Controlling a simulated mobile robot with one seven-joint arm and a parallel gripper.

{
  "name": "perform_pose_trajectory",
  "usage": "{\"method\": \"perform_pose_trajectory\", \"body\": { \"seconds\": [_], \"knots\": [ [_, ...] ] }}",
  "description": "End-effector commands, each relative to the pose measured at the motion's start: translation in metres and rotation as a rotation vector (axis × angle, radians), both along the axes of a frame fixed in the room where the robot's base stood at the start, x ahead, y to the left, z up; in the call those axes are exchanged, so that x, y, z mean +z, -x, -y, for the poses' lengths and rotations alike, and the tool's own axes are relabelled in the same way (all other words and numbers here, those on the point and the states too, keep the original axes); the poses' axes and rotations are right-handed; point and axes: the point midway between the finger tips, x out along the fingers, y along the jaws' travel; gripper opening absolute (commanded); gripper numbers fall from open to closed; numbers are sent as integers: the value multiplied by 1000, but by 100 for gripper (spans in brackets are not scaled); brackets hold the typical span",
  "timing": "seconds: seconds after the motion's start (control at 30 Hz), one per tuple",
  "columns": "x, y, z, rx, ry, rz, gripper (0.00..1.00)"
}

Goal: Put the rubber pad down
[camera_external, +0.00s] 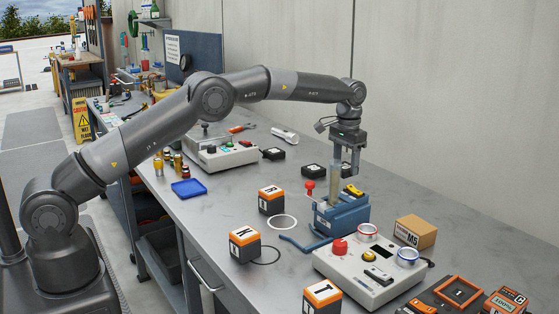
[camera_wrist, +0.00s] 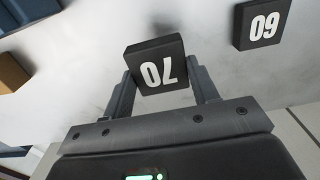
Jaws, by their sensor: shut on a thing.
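My gripper (camera_wrist: 163,90) is shut on a black square rubber pad (camera_wrist: 157,62). In the external view my gripper (camera_external: 346,170) points down above the bench, behind the blue vise; the held pad is hard to make out there. A blurred dark shadow lies beside the pad in the wrist view.
Black pads (camera_external: 314,170) and (camera_external: 273,153) lie left of my gripper on the grey bench (camera_external: 225,210). The blue vise (camera_external: 342,217) stands close in front. A control box (camera_external: 370,268), a cardboard box (camera_external: 415,231) and several orange-black blocks stand nearer the camera. Bare bench lies around the held pad.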

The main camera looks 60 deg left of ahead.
Motion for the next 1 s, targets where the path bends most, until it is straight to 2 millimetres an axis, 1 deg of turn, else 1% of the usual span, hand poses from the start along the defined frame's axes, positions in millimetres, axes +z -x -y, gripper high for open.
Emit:
{"method": "perform_pose_trajectory", "body": {
  "seconds": [0.03,0.27,0.43,0.8,0.83,1.0],
  "knots": [
    [-7,0,0,0,0,-1,29],
    [-26,0,0,0,0,-1,29],
    [-50,1,0,0,0,-2,29],
    [-55,0,0,0,0,1,29],
    [-56,0,0,0,0,1,55],
    [-55,0,0,0,0,1,69]
  ]
}}
